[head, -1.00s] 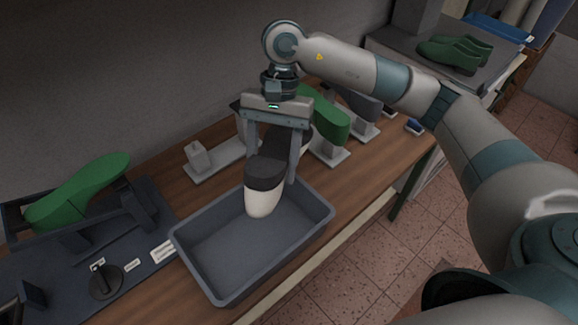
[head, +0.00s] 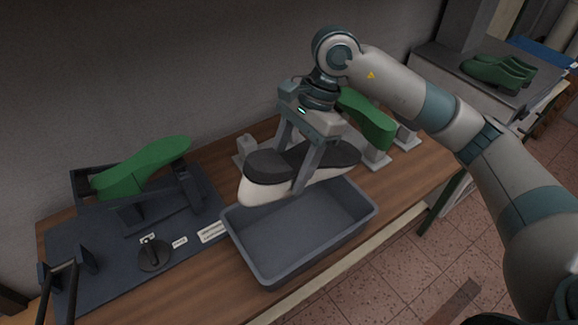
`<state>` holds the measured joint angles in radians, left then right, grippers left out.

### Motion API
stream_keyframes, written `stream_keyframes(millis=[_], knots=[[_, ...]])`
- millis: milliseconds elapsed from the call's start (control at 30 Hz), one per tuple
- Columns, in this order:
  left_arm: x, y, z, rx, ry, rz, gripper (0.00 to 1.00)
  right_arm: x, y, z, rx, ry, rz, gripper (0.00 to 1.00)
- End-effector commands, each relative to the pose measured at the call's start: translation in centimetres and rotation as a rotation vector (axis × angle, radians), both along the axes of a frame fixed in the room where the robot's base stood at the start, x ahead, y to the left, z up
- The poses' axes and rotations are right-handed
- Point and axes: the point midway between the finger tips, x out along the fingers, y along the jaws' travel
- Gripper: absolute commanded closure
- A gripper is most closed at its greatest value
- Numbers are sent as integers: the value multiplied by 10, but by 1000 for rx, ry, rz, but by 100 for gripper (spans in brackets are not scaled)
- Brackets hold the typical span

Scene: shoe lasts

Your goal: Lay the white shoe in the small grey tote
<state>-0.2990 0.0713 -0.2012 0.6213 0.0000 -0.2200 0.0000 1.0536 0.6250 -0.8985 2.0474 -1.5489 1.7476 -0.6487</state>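The white shoe (head: 262,191) has a white lower part and a dark grey top. My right gripper (head: 298,180) is shut on it, with its fingers on either side of the shoe's middle. The shoe hangs roughly level above the back part of the small grey tote (head: 300,255), lying sideways in the picture. The tote stands on the wooden bench near its front edge, and its visible floor is empty. The shoe hides part of the tote's back rim.
A green last (head: 145,168) rests on a dark fixture at the left, beside a round black knob (head: 154,256). Another green last (head: 368,118) stands on a grey stand behind the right arm. Green shoes (head: 498,72) lie on a grey surface at the far right.

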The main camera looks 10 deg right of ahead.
Motion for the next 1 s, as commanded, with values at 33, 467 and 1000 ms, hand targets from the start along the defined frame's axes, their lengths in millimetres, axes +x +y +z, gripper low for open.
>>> stream_keyframes(millis=[33,467,1000], knots=[[0,2,0,2,0,-1,66,0,0,-1,0,0,0,83],[0,10,-7,10,0,-2,66,0,0,-26,1,1,1,83],[-1,9,-11,9,2,-1,66,0,0,-49,0,-1,2,83]])
